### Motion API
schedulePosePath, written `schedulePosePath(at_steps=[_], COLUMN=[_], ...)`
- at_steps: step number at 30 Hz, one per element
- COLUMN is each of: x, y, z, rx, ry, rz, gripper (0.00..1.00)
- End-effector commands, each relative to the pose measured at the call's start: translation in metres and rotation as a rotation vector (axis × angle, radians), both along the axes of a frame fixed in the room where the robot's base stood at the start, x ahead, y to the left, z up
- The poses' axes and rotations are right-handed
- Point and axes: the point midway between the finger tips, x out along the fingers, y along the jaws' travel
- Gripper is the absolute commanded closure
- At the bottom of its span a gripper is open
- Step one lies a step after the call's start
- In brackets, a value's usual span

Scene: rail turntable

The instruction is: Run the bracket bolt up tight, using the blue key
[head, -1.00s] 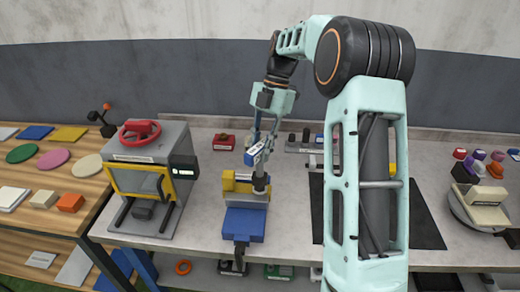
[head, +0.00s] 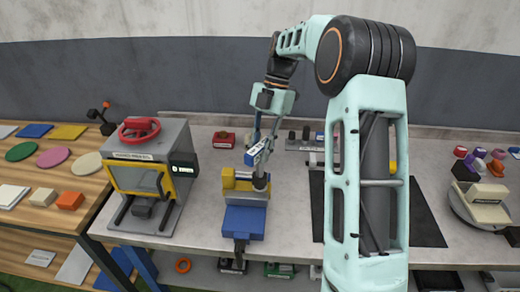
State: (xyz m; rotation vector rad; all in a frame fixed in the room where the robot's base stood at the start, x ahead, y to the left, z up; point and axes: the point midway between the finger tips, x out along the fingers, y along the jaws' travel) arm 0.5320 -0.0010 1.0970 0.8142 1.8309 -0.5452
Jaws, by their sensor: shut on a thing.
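My gripper (head: 264,134) points down over the blue vise (head: 244,223) and is shut on the blue key (head: 258,152), a tool with a blue and white body. The key's dark lower end (head: 261,182) reaches down to the yellow bracket (head: 240,186) at the back of the vise. It appears to meet the bracket there. The bolt is hidden under the key's end, so I cannot tell how it sits.
A grey machine (head: 150,150) with a red handwheel and yellow-framed front stands left of the vise. A red block (head: 223,140) and a rack (head: 300,141) sit behind. A black mat (head: 424,215) lies right, partly behind my arm. A turntable (head: 480,210) is far right.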

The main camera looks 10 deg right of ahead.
Motion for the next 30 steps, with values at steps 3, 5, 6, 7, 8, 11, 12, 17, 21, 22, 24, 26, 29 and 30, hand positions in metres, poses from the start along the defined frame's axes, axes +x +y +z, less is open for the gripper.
schedulePosePath(at_steps=[3,5,6,7,8,11,12,17,21,22,24,26,29,30], x=[0.0,0.0,0.0,0.0,0.0,0.0,0.0,0.0,0.0,0.0,0.0,0.0,0.0,0.0], y=[0.0,0.0,0.0,0.0,0.0,0.0,0.0,0.0,0.0,0.0,0.0,0.0,-0.001,-0.001], z=[-0.004,-0.005,-0.006,-0.007,-0.007,-0.01,-0.011,-0.013,-0.013,-0.013,-0.013,-0.013,-0.014,-0.014], rx=[0.0,0.0,0.0,0.0,0.0,0.0,0.0,0.001,0.001,0.001,0.001,0.0,0.0,-0.001], ry=[0.0,0.0,0.0,0.0,0.0,0.0,0.0,-0.001,-0.001,-0.001,-0.001,0.0,-0.001,-0.002], rz=[0.0,0.0,0.0,0.0,0.0,0.0,0.0,0.0,0.0,0.0,0.0,-0.004,-0.037,-0.06], gripper=[1.0,1.0,1.0,1.0,1.0,1.0,1.0,1.0,1.0,1.0,1.0,1.0,1.0,1.0])
